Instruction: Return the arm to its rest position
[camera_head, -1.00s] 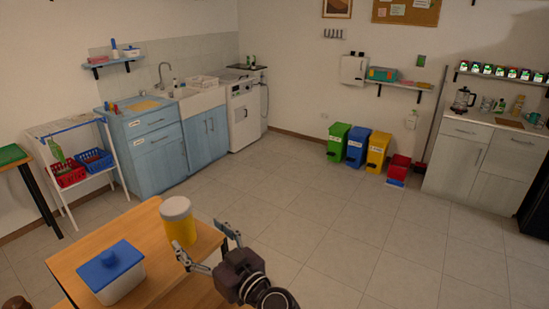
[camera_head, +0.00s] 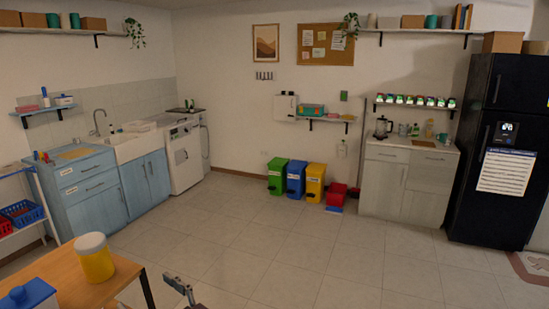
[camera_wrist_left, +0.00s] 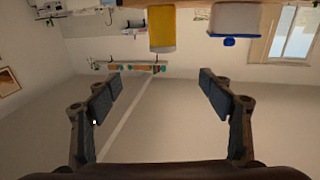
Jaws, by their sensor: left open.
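My left gripper (camera_head: 180,288) shows only in part at the bottom edge of the head view, to the right of the wooden table (camera_head: 105,292). In the left wrist view its two fingers (camera_wrist_left: 160,92) are spread wide with nothing between them. A yellow jar with a pale lid (camera_head: 95,262) stands upright on the table, apart from the gripper. The wrist view shows the jar (camera_wrist_left: 161,30) upside down, beyond the fingers. A white box with a blue lid (camera_head: 30,293) is on the table at the lower left, partly cut off. My right gripper is not in view.
Blue cabinets (camera_head: 95,195) with a sink line the left wall. Green, blue and yellow bins (camera_head: 296,180) stand at the back. A spice shelf (camera_head: 415,106) hangs above a grey counter, beside a black fridge (camera_head: 500,150). The middle floor (camera_head: 270,245) is clear.

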